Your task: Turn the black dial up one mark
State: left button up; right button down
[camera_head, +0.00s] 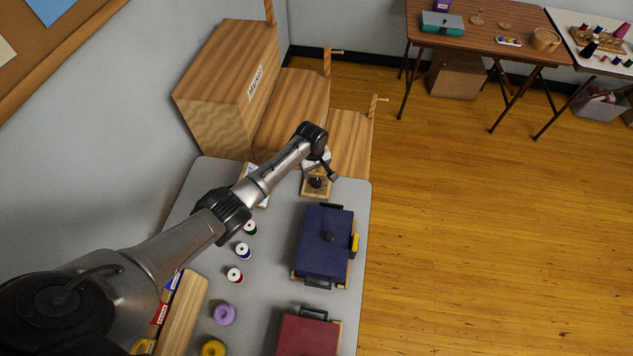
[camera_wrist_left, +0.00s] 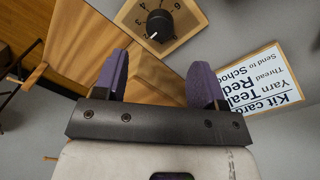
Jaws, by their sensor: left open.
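The black dial (camera_head: 317,182) sits on a small wooden plate (camera_head: 316,193) at the far end of the grey table. In the left wrist view the dial (camera_wrist_left: 160,25) shows near the top edge, with a white pointer mark toward its lower left and printed numbers partly cut off by the frame. My left gripper (camera_head: 327,171) hovers close over the dial's far side. In the wrist view its two purple-padded fingers (camera_wrist_left: 158,75) are spread apart with nothing between them; the dial appears beyond them, not between the pads. My right gripper is not in view.
A printed card (camera_wrist_left: 258,80) lies beside the plate. A blue lidded box (camera_head: 325,245), a red box (camera_head: 308,337), thread spools (camera_head: 243,251) and a purple ring (camera_head: 225,314) are on the table (camera_head: 267,300). Stepped wooden boxes (camera_head: 292,105) stand just beyond its far edge.

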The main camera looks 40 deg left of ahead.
aim_at(317, 181)
pick_arm(q)
jog(key=f+b, duration=0.1)
jog(key=f, duration=0.2)
jog(key=f+b, duration=0.1)
jog(key=f, duration=0.3)
jog(key=shift+w+d+f+b, duration=0.1)
jog(key=shift+w+f+b, duration=0.1)
jog(key=shift+b, duration=0.1)
jog(key=shift+f, duration=0.2)
jog(key=shift+c, duration=0.2)
jog(key=c, duration=0.9)
